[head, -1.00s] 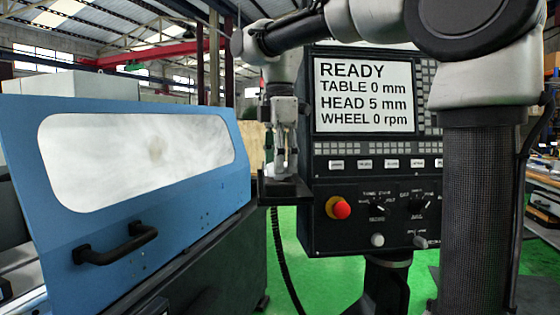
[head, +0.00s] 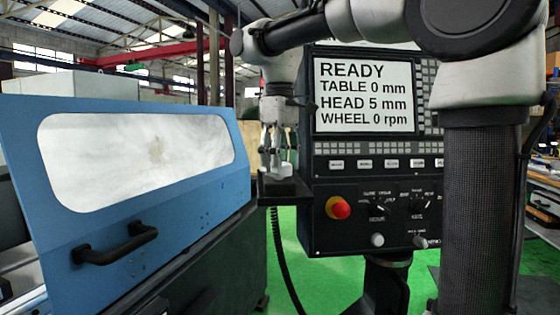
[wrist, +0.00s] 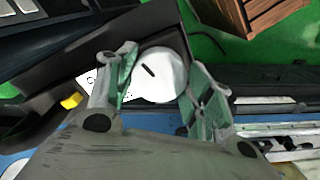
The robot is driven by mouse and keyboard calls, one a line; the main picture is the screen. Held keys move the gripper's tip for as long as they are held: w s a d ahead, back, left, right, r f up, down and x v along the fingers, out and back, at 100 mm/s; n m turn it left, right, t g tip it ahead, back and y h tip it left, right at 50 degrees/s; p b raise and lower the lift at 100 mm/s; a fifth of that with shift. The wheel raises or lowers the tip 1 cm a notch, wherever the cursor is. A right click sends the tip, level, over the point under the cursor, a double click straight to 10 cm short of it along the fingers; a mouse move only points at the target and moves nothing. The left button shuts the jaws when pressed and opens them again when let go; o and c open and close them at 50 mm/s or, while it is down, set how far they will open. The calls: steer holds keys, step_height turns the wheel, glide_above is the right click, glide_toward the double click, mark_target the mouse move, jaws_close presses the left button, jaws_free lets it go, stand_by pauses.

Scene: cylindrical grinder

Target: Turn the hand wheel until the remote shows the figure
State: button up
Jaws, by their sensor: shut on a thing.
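The hand wheel (wrist: 165,73) is a white round disc with a short black mark in the wrist view. My gripper (wrist: 163,86) has one finger on each side of the disc and is shut on it. In the head view my gripper (head: 271,152) points down over a small black shelf (head: 283,190), with a white part showing beside its fingers. A white face (wrist: 94,84) with small dark marks, perhaps the remote, is partly hidden behind the left finger; its figure cannot be read. The console screen (head: 364,95) reads READY, TABLE 0 mm, HEAD 5 mm, WHEEL 0 rpm.
The blue machine cover (head: 125,230) with a black handle (head: 115,244) stands left of the shelf. The black console (head: 350,160) with a red button (head: 338,208) stands close on the right. Green floor (head: 287,235) shows between them.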

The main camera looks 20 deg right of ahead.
steer(key=shift+m, duration=1.5)
steer(key=o, duration=1)
steer(key=shift+o, duration=0.2)
step_height(320, 180, up, 12)
steer(key=shift+s, duration=0.1)
stand_by(0.8)
